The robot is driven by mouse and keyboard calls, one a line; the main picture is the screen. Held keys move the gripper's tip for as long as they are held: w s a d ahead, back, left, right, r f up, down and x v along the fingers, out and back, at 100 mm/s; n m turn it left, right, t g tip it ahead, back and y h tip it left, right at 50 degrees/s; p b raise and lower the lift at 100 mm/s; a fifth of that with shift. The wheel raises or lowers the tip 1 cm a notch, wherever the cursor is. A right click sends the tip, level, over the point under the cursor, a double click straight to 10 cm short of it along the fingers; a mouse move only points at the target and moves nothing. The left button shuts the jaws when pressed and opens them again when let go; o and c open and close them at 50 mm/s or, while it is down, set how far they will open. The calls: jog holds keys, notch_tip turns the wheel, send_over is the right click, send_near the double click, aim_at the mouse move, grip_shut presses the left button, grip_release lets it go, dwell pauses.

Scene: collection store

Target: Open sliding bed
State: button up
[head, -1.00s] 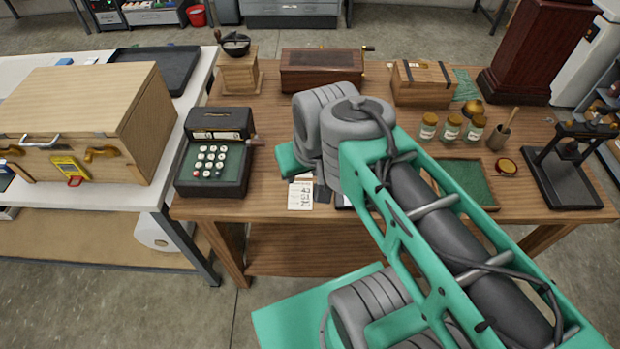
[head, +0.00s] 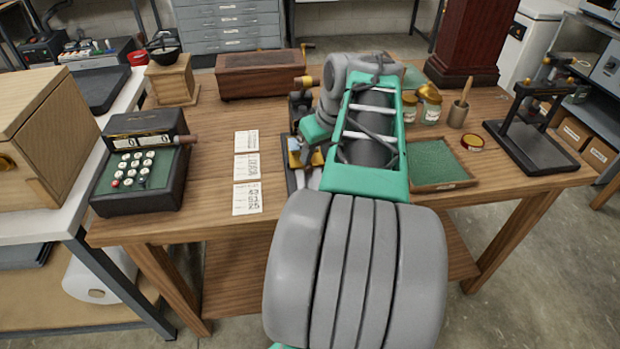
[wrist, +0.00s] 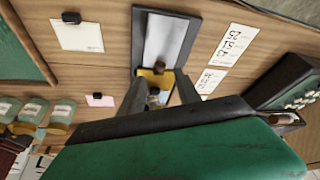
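A small dark-framed device stands on the wooden table, partly behind my arm in the head view (head: 291,172). It has brass parts (head: 311,157). In the wrist view its dark frame holds a flat pale grey bed (wrist: 168,40), with a brass piece and a dark round knob (wrist: 159,67) at its near end. My gripper (wrist: 159,82) has its two dark fingers apart, one on each side of the brass piece. I cannot tell whether either finger touches it. My arm hides the fingertips and much of the device in the head view.
Numbered cards (head: 247,167) lie left of the device, with a cash register (head: 143,162) beyond them. Right of my arm are a green-lined tray (head: 443,163), jars (head: 431,110) and a black stand press (head: 532,150). A wooden box (head: 258,74) stands behind.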

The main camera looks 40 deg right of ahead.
aim_at(309, 167)
jog(key=x, duration=0.6)
jog(key=shift+w+f, duration=0.2)
jog(key=shift+f, duration=0.05)
jog(key=c, duration=0.8)
jog(key=shift+a, duration=0.1)
grip_shut()
